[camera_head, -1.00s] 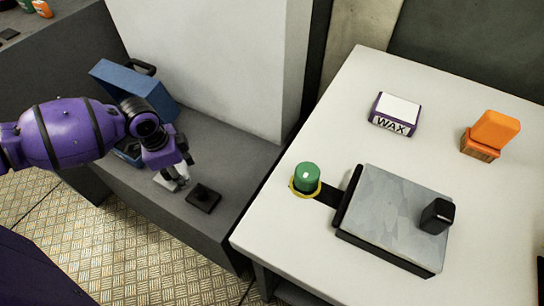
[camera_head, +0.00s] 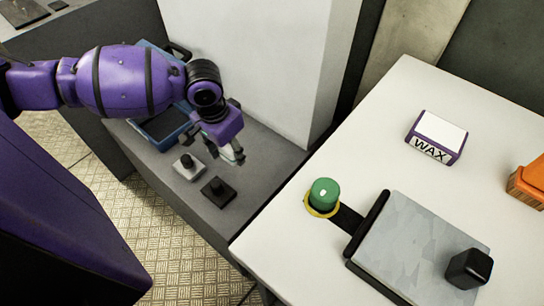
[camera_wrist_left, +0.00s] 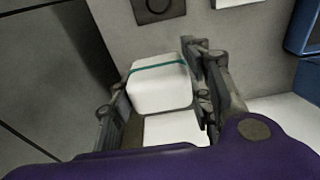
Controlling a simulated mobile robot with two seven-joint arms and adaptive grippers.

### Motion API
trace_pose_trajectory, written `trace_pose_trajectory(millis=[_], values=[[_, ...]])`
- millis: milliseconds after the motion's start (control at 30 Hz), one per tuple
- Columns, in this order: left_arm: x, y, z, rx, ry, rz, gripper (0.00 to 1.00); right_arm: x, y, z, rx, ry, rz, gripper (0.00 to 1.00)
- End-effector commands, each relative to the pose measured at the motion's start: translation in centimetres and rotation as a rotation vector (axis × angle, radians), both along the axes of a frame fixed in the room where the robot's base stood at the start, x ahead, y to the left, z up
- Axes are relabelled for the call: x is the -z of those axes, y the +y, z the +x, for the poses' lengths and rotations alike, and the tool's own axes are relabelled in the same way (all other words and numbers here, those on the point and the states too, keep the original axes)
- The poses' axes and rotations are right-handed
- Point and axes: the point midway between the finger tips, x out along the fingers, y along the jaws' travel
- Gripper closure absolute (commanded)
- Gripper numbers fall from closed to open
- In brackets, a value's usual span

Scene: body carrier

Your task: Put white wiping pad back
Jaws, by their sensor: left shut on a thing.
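My left gripper (camera_head: 232,155) is above the dark grey ledge, behind the black knobbed block. In the left wrist view its fingers (camera_wrist_left: 160,112) are closed around a white block with a green stripe (camera_wrist_left: 158,88), which looks like the white wiping pad. In the head view the gripper mostly hides this block. A small light block with a dark knob (camera_head: 188,167) stands on the ledge, left of the gripper. A black block with a knob (camera_head: 217,192) stands in front of the gripper. My right gripper is not in view.
An open blue case (camera_head: 160,130) lies behind the light block. The white table (camera_head: 330,255) at right holds a green-topped button (camera_head: 324,194), a wax box (camera_head: 437,137), an orange item (camera_head: 527,182) and a grey plate (camera_head: 415,240) with a black block (camera_head: 468,268).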

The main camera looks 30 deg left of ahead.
Motion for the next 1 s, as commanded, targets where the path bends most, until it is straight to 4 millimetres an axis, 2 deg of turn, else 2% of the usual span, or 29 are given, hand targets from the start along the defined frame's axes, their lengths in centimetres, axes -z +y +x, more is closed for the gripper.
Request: trace_pose_trajectory(millis=[167, 467, 600, 733, 1000], values=[[1.1, -0.8, 1.9, -0.001, -0.003, -0.005, 1.0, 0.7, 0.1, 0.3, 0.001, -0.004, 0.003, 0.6], [4.4, -3.2, 8.8, 0.001, -0.001, -0.004, 1.0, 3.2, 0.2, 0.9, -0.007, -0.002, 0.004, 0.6], [7.2, -3.8, 10.7, 0.001, 0.003, -0.002, 1.0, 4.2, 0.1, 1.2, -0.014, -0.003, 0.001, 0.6], [8.6, -4.2, 12.0, 0.001, 0.0, -0.001, 1.0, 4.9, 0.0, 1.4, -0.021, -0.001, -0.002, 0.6], [10.2, -4.6, 13.3, 0.001, 0.0, -0.001, 1.0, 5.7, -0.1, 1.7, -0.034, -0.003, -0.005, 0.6]])
